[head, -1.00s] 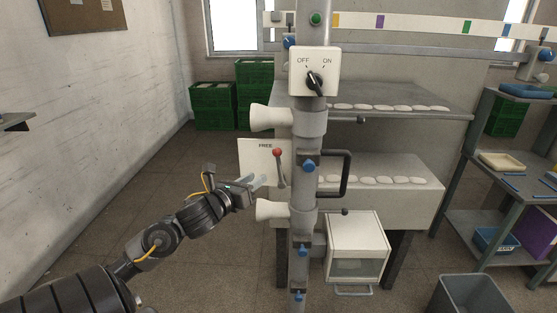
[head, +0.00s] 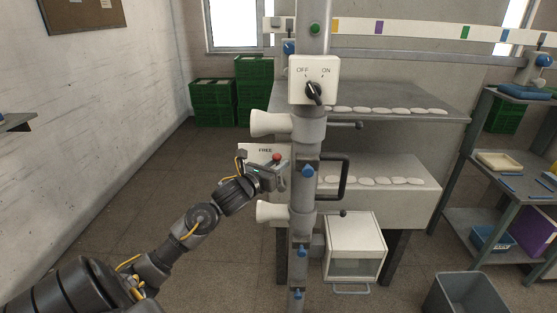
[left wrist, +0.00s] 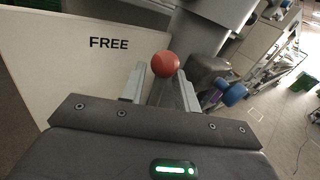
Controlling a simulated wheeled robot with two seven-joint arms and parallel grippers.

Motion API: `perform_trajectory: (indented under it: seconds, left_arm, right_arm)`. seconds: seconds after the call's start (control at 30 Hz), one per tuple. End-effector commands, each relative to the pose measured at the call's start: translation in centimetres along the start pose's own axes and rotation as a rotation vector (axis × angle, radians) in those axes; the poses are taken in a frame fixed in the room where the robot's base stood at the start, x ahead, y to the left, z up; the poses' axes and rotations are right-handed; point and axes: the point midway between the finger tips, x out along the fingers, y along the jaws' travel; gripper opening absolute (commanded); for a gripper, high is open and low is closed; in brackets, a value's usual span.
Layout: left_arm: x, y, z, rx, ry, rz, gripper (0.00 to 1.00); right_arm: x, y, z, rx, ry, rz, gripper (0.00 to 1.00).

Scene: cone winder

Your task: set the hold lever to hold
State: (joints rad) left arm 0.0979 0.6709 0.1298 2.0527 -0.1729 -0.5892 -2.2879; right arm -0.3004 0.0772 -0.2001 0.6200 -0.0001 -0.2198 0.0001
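The hold lever is a short lever with a red ball knob (head: 277,157), in front of a white plate marked FREE (head: 258,150). In the left wrist view the red knob (left wrist: 166,64) stands upright, near the word FREE on the plate (left wrist: 60,60). My left gripper (head: 282,172) is at the lever. In the left wrist view its two fingers (left wrist: 160,90) stand apart, one on each side of the lever below the knob; I cannot see contact. The gripper hides the lever's lower part in the head view. My right gripper is not in view.
A grey column (head: 305,190) with blue knobs stands right beside the lever. It carries an OFF/ON switch box (head: 313,80) and a black handle (head: 345,178). White cones (head: 268,124) stick out left of it. Floor to the left is clear.

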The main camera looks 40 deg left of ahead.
Motion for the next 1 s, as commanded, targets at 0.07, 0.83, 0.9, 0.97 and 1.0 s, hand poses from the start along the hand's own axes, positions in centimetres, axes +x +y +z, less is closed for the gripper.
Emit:
perform_trajectory:
  seconds: [0.07,0.83,0.9,0.97,1.0]
  left_arm:
    - [0.49,-0.02,0.14,0.000,-0.001,0.000,0.31]
    - [0.74,-0.03,0.08,0.000,-0.002,-0.001,0.00]
    - [0.75,-0.04,0.09,0.000,-0.003,-0.001,0.00]
    - [0.80,-0.09,0.05,-0.003,-0.006,-0.002,0.00]
    - [0.87,-0.19,0.00,-0.006,-0.008,-0.005,0.00]
  right_arm:
    - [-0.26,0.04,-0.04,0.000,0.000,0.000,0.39]
    - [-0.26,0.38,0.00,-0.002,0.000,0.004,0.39]
    - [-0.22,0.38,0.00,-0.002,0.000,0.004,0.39]
    - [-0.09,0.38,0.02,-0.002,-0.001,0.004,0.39]
    - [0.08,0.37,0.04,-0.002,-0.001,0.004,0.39]
